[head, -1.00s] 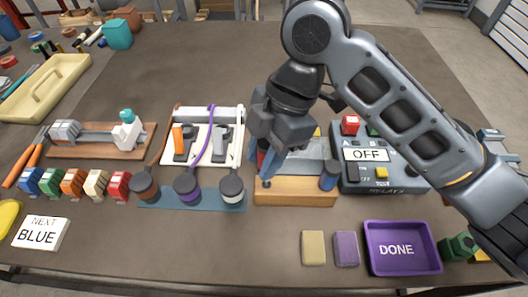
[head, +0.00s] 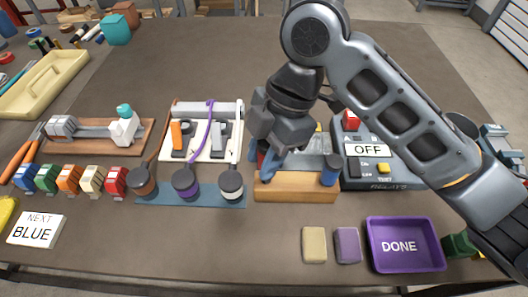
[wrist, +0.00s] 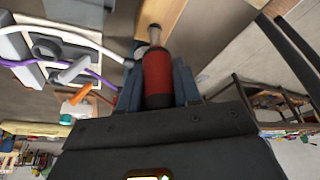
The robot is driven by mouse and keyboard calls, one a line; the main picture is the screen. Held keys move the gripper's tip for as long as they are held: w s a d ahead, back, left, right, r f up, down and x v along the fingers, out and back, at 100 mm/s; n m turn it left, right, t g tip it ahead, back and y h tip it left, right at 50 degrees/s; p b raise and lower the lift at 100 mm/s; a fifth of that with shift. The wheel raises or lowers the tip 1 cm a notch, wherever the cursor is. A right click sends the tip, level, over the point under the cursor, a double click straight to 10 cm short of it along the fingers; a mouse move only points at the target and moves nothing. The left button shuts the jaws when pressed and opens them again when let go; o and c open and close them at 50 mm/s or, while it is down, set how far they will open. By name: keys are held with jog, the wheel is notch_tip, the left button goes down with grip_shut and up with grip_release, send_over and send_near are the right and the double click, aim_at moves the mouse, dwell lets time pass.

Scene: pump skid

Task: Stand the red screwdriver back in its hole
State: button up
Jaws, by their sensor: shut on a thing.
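The red screwdriver (wrist: 157,78) is between the blue fingers of my gripper (wrist: 158,88), its grey shank pointing at the wooden block (wrist: 160,18). In the head view my gripper (head: 270,166) is shut on it over the left end of the wooden block (head: 296,189). Only a sliver of the red handle (head: 261,158) shows there. My fingers hide the shank's lower end and the hole, so I cannot tell whether the tip is in it. A blue-handled tool (head: 331,170) stands at the block's right end.
The relay box (head: 385,186) reading OFF stands right of the block. Left are dark round-topped pieces on a blue mat (head: 207,198) and a white cable board (head: 196,155). A purple DONE tray (head: 403,268) and two small blocks lie in front.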

jog(key=shift+f+b, duration=1.2)
jog(key=shift+f, duration=0.55)
jog(key=o, duration=1.2)
jog(key=shift+c, duration=0.2)
jog(key=shift+r, duration=0.1)
jog(key=v, duration=0.7)
jog(key=shift+r, duration=0.3)
jog(key=shift+d, duration=0.15)
